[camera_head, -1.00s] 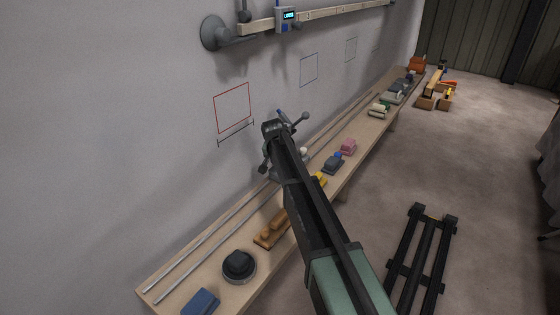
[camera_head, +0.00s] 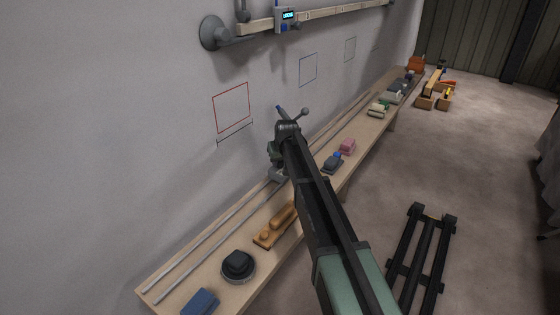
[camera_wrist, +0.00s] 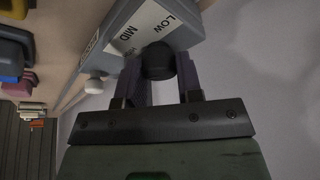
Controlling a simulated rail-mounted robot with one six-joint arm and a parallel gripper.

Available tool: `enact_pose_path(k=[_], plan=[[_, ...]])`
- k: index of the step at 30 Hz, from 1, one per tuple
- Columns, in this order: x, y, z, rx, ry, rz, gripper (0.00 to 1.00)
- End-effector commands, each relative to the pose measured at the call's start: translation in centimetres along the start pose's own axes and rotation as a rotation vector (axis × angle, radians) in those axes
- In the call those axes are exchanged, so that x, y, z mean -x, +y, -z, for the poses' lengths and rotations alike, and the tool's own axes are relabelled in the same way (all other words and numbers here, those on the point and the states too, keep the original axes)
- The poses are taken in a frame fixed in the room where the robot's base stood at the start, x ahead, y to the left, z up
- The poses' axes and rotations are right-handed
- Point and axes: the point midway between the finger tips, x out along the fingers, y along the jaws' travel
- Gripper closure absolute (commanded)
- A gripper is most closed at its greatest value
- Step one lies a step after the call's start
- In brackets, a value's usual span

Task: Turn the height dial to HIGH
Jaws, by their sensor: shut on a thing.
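The height dial (camera_wrist: 157,60) is a black knob on a grey unit (camera_wrist: 190,15) with a white label strip. LOW and MID can be read on the strip; a further word beside the knob is partly hidden. I see no pointer, so its setting cannot be told. My gripper (camera_wrist: 164,80) has its two fingers on either side of the knob, shut on it. In the head view my gripper (camera_head: 287,130) is at the grey unit (camera_head: 277,172) above the bench, and the arm hides most of the unit and the knob.
The long wooden bench (camera_head: 205,262) runs along the wall with two rails. On it are a black round-topped item (camera_head: 238,263), an orange-brown block tool (camera_head: 276,226) and a blue block (camera_head: 200,302). A measuring beam (camera_head: 325,13) hangs on the wall above. A black frame (camera_head: 425,255) lies on the floor.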

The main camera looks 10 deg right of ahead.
Motion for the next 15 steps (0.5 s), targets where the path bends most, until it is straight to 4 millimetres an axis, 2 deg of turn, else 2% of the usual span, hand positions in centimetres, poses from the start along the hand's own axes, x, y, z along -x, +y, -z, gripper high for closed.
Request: enact_pose_path(k=[13,14,15], plan=[[0.0,0.03,-0.01,0.01,-0.001,0.003,0.9],[0.0,0.03,-0.02,0.01,-0.001,0.003,0.62],[0.0,0.03,-0.02,0.01,-0.001,0.003,0.56]])
